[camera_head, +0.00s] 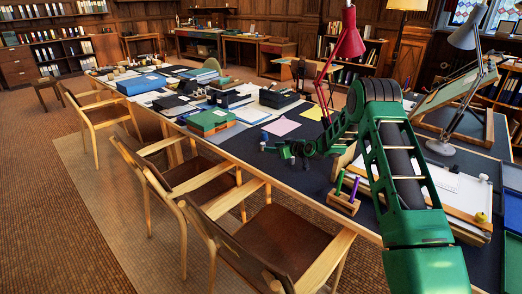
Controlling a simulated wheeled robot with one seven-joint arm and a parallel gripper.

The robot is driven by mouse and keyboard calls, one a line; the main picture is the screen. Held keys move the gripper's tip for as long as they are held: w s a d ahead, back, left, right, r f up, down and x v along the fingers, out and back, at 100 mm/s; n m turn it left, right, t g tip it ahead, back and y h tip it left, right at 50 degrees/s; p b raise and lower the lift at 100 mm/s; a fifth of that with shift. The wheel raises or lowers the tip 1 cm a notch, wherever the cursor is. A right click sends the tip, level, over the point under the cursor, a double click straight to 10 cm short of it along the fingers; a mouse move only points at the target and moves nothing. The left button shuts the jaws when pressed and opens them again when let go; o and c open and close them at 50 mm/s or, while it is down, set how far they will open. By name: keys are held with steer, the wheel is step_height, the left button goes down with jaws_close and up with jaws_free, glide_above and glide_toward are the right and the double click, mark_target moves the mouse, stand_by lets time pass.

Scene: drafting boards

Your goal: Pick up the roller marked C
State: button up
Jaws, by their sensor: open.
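A small wooden stand (343,202) on the dark table top holds upright pieces, a green one (339,181) and a purple one (354,188). They may be rollers, but no letter C can be read at this size. My green arm reaches in from the lower right over the table. My gripper (268,147) is open near the table's front edge, to the left of the stand and apart from it. Nothing can be seen held in it.
A red lamp (348,45) and a grey lamp (466,37) rise behind my arm. A drawing board (455,190) lies right of the stand. Boxes and papers, including a green box (209,120), cover the table's far left. Wooden chairs (285,235) line the front edge.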

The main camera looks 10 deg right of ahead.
mark_target(263, 146)
steer(key=shift+x, duration=3.8)
jaws_close()
